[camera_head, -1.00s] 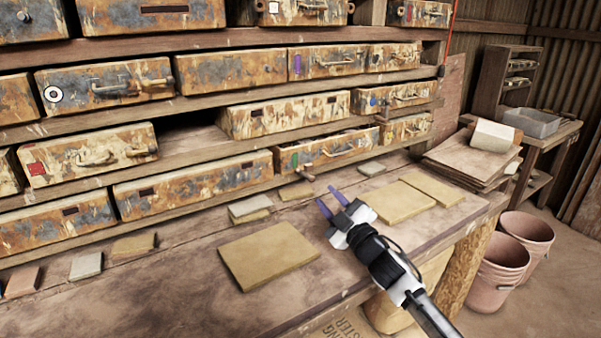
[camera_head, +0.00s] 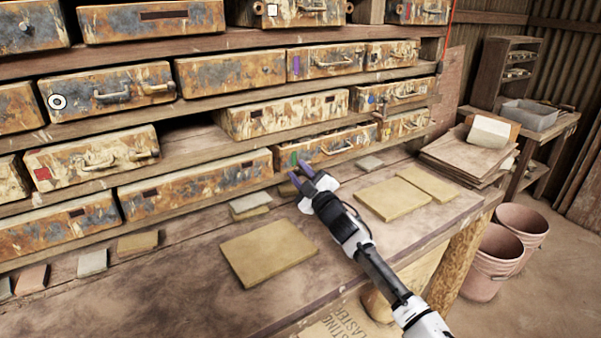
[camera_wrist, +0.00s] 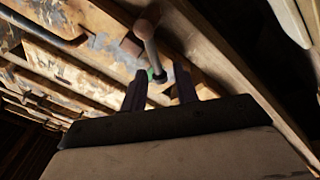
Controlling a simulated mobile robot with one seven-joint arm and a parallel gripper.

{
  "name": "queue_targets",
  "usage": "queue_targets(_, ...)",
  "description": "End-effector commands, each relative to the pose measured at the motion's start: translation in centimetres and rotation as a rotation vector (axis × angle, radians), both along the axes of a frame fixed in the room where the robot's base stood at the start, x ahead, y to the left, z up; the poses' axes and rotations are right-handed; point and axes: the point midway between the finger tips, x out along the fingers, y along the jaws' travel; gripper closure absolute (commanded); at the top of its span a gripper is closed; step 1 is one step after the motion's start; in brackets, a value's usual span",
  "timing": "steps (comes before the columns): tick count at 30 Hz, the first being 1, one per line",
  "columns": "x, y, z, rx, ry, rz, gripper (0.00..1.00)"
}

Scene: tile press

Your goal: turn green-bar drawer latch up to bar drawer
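The green-bar drawer (camera_head: 318,153) is in the lower row of the rack, with a green mark (camera_head: 293,158) near its left end and a bar handle (camera_head: 340,146). Its latch (camera_wrist: 150,42) shows in the wrist view as a rod with a round knob, beside a bit of green. In the head view my gripper mostly hides the latch. My gripper (camera_head: 300,173) is at the drawer's lower left front. Its two dark purple fingers (camera_wrist: 160,88) are apart, with the latch's near end showing between their tips. I cannot tell whether they touch it.
Tile pieces (camera_head: 250,205) and flat tan slabs (camera_head: 268,252) lie on the bench (camera_head: 190,285) below the drawers. A stack of boards (camera_head: 470,155) is at the right end. Pink buckets (camera_head: 497,262) stand on the floor to the right.

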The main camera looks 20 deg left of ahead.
Motion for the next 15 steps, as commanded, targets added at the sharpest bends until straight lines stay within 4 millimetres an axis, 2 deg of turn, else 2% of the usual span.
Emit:
queue_targets(4,-0.01,-0.03,0.0,0.0,0.0,0.0,0.73)
queue_targets(10,-0.02,-0.04,0.0,0.0,0.0,0.0,0.99)
queue_targets(15,-0.01,-0.05,0.01,0.001,0.002,0.0,1.0)
